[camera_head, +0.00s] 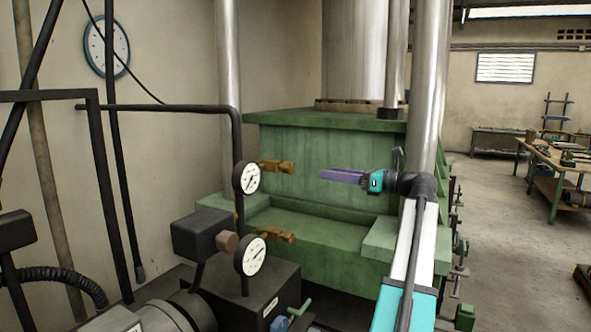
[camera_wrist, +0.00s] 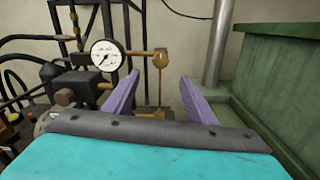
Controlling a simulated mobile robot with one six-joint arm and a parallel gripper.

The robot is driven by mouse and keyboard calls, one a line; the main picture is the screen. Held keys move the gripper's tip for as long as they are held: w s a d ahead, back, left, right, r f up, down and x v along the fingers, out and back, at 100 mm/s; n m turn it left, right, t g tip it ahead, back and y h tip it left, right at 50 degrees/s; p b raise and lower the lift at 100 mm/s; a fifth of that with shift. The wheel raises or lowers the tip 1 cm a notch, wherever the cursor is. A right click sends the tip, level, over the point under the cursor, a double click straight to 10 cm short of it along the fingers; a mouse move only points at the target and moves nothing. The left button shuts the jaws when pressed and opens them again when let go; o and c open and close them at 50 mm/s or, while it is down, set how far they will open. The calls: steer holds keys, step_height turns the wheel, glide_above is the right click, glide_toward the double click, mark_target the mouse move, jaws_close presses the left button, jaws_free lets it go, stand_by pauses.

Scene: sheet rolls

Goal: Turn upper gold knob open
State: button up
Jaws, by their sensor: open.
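The upper gold knob (camera_head: 276,166) sits on a gold fitting just right of the upper round gauge (camera_head: 247,179). In the wrist view the gold knob (camera_wrist: 160,59) stands ahead, between and slightly above the two purple fingers, with a thin stem below it. My gripper (camera_head: 324,174) is to the right of the knob in the head view, with a gap between them. The fingers are apart and nothing is between them at the tips (camera_wrist: 160,80). A lower gold knob (camera_head: 276,236) sits beside the lower gauge (camera_head: 250,256).
The green press body (camera_head: 350,140) stands behind my gripper and shows at the right in the wrist view (camera_wrist: 288,75). Black pipes (camera_head: 170,107) and a dark box (camera_head: 200,236) crowd the left. A steel column (camera_head: 228,60) rises behind the upper knob.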

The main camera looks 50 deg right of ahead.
mark_target(292, 168)
steer(key=shift+w, duration=0.2)
steer(key=p+x, duration=0.4)
steer(key=x, duration=0.7)
steer(key=shift+w+r, duration=0.15)
steer(key=shift+w, duration=0.05)
steer(key=shift+p+x, duration=0.3)
steer(key=shift+x, duration=0.65)
steer(key=c, duration=1)
